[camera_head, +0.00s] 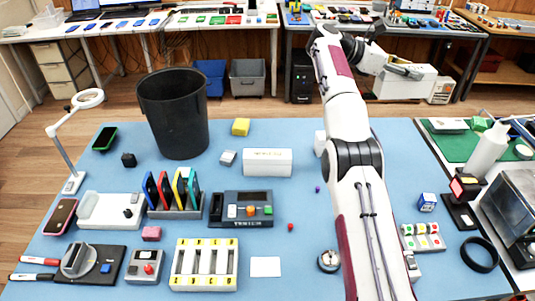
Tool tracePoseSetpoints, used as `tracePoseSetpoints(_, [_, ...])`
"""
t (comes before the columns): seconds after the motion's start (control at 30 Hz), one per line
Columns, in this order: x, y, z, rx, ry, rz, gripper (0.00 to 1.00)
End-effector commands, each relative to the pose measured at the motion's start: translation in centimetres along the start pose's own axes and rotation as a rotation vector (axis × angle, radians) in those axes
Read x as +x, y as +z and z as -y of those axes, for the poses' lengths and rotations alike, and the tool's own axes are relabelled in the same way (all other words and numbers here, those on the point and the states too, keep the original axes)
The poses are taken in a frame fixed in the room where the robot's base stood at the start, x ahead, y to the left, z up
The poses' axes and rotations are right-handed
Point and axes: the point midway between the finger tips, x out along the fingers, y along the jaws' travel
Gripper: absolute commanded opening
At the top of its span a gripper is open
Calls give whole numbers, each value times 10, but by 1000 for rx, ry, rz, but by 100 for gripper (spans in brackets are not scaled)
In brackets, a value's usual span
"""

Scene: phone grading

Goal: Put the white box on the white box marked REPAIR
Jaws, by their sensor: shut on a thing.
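A long white box (267,167) with small yellowish lettering on its top edge stands at the back middle of the blue table; I cannot read the lettering surely. My gripper (406,72) is at the upper right, beyond the table's back edge, far to the right of that box. It is shut, and a white box shape (404,90) shows right at and below its fingers. Where the fingers meet it is too small to see clearly. Another small white block (319,144) on the table is partly hidden behind my arm.
A black bin (174,115) stands tall at the back left. A rack of coloured phones (175,211) and a dark device (241,209) stand in front.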

Motion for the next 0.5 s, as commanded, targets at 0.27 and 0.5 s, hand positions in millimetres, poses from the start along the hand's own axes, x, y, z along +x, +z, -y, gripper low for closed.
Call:
tracePoseSetpoints(0.27, [-9, 2, -2, -2, 11, 1, 5])
tracePoseSetpoints(0.5, [-25, 1, -7, -9, 32, 1, 5])
